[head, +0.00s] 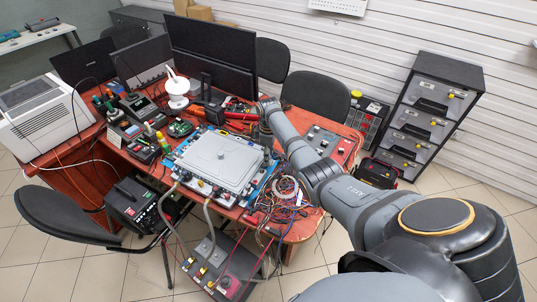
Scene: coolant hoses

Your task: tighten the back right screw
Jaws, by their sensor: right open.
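A grey lidded plate (222,160) sits on a blue-edged base (185,151) on the red-brown table. The screws on it are too small to make out; the back right corner is close to my right wrist. My right gripper (267,146) points down beside the plate's right rear side. Its fingertips are small and dark, and I cannot tell whether they touch anything. It appears open. My left gripper is not in view.
A tangle of coloured wires (287,191) lies right of the plate. Hoses (210,220) run from its front edge to a grey box (212,253) below. A monitor (212,58) and a white lamp (176,88) stand behind it. Several small devices crowd the table's left side.

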